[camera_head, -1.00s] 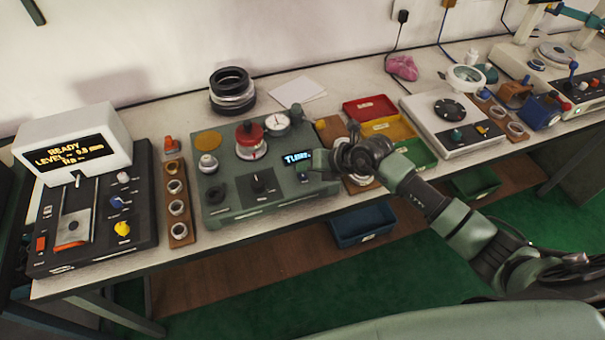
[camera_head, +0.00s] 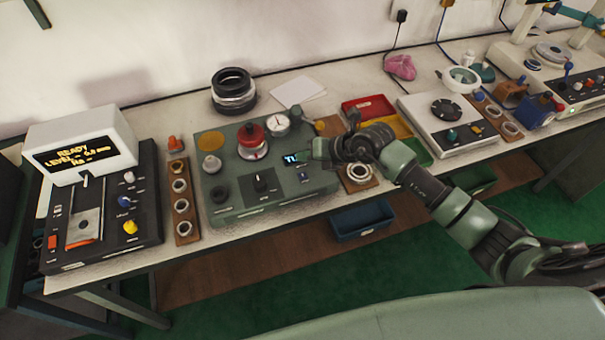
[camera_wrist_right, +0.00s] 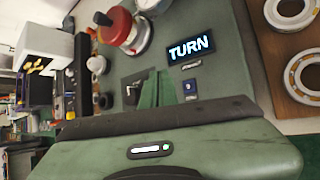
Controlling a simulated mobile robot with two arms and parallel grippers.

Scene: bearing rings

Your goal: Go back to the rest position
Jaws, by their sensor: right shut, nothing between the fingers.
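My right gripper (camera_head: 318,150) is shut and empty. In the right wrist view the display (camera_wrist_right: 189,48) reads "TURN", and the gripper's tip (camera_wrist_right: 158,92) is in front of the box's face. The box carries a red knob (camera_head: 250,133), a dial gauge (camera_head: 278,124) and a black knob (camera_head: 262,183). My left gripper does not show in the head view.
A wooden board with a bearing ring (camera_head: 358,173) lies right of the box, below my right arm. Red (camera_head: 368,106) and green bins stand behind the arm. A black device with a "READY" display (camera_head: 80,155) stands left. A blue bin (camera_head: 361,221) is below the table edge.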

